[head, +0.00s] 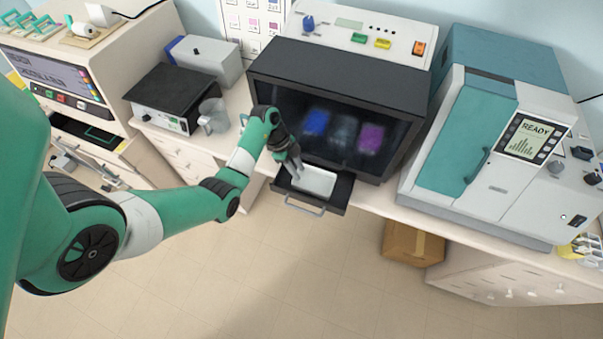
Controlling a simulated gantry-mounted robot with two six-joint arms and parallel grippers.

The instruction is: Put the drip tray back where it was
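A black tray with a grey bar handle (305,206) sticks out at the foot of the dark-fronted staining machine (340,50). A pale, flat rectangular piece (316,181) lies in it; I take this or the black tray as the drip tray, but cannot tell which. My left gripper (297,166) points down at the left rear of the pale piece, close to its edge. Whether the fingers touch it or grip it is too small to tell. Behind the machine's dark window, blue and purple patches show. My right gripper is not in view.
A teal and white machine with a READY screen (530,134) stands at the right. A clear jug (213,116) and a black-topped device (175,94) are at the left of the staining machine. A cardboard box (412,244) is on the floor. The floor in front is clear.

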